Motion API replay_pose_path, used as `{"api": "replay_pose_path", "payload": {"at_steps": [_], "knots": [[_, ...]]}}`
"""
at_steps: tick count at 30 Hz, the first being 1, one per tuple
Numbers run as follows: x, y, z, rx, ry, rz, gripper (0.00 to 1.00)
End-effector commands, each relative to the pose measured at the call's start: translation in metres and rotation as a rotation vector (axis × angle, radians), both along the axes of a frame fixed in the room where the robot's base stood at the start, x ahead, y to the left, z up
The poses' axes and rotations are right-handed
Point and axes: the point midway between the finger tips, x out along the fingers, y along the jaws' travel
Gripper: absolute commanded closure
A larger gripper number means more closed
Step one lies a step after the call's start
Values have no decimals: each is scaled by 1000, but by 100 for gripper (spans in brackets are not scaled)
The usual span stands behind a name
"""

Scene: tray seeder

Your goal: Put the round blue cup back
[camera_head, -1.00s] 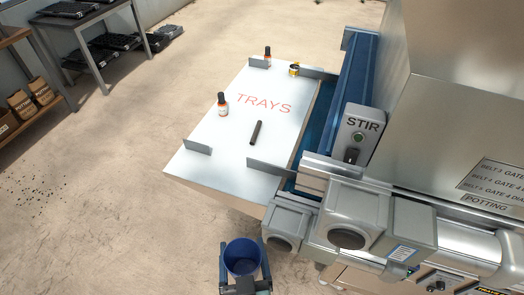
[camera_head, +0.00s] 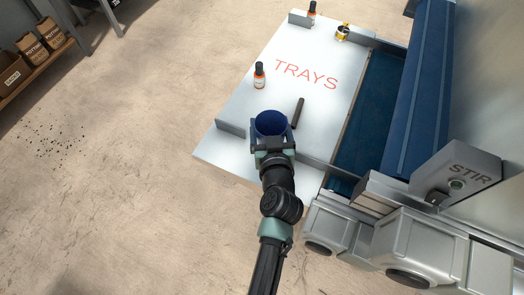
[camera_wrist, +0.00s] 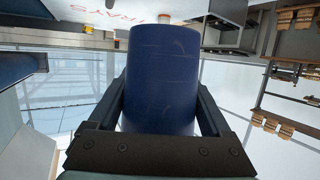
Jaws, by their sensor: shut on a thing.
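The round blue cup (camera_head: 270,124) is held in my gripper (camera_head: 272,146) near the front edge of the white table marked TRAYS (camera_head: 330,112). In the wrist view the blue cup (camera_wrist: 163,75) sits between the two fingers of my gripper (camera_wrist: 160,110), which are shut on its sides. In the head view I look down into its dark blue opening. I cannot tell whether its base touches the table or is above it.
On the table stand a dropper bottle (camera_head: 259,76), another bottle (camera_head: 312,13) and a small yellow-and-black tin (camera_head: 343,32). Low metal plates rise at the table edges. A blue belt (camera_head: 421,90) and STIR box (camera_head: 458,178) are right.

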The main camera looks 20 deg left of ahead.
Motion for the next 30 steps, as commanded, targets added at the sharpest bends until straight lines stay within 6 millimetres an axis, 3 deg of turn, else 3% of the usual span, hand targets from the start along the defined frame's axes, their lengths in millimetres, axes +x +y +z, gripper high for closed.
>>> {"api": "replay_pose_path", "payload": {"at_steps": [1,6,12,24,30], "knots": [[5,15,6,6,-1,31,84],[11,33,-2,14,5,70,84],[11,33,-40,15,4,70,84],[11,32,-88,14,4,69,84],[11,32,-90,13,1,68,84]]}}
